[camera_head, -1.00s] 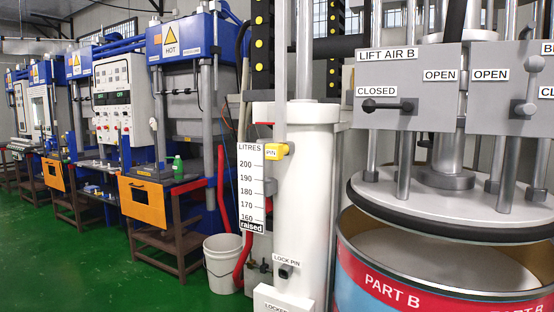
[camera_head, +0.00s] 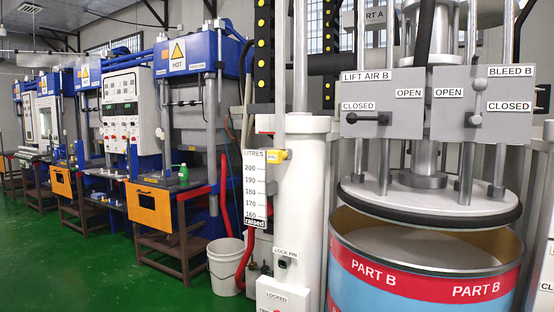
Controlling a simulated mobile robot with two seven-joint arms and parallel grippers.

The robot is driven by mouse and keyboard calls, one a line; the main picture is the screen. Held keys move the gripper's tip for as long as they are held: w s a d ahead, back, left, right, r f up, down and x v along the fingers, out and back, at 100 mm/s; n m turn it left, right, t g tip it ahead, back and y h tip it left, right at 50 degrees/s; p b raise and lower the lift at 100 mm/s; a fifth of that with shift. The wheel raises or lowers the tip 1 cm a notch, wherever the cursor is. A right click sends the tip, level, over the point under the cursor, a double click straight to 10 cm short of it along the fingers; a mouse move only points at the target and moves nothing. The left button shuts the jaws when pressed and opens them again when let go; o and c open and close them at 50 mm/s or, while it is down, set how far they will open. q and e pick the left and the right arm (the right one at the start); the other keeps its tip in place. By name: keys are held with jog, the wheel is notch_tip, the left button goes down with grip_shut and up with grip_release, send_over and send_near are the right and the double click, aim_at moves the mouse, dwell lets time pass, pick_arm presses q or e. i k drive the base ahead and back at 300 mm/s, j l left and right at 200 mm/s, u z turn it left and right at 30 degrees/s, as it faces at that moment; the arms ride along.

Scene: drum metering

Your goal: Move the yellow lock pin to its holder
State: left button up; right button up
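A small yellow piece (camera_head: 277,156), which carried the word PIN in the earlier frame, sits high on the white column (camera_head: 301,200), beside the top of the litres scale (camera_head: 254,190). I take it for the lock pin. Lower on the same column, a LOCK PIN label (camera_head: 286,251) is above a small dark fitting (camera_head: 282,264). I cannot tell whether that fitting is the holder. Neither of my grippers is in view.
A box labelled LOCKED (camera_head: 284,297) is at the column's foot. To the right are the Part B drum (camera_head: 425,284), its raised round plate (camera_head: 430,203) and a grey valve panel (camera_head: 400,103). A white bucket (camera_head: 226,266) stands left. Green floor (camera_head: 90,260) is open there.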

aim_at(274, 157)
jog(key=z, duration=2.3)
jog(key=k+j, duration=0.1)
jog(key=j, duration=1.7)
jog(key=k+j, duration=0.15)
jog(key=j, duration=0.75)
jog(key=k+j, duration=0.1)
jog(key=j, duration=1.7)
jog(key=k, duration=0.05)
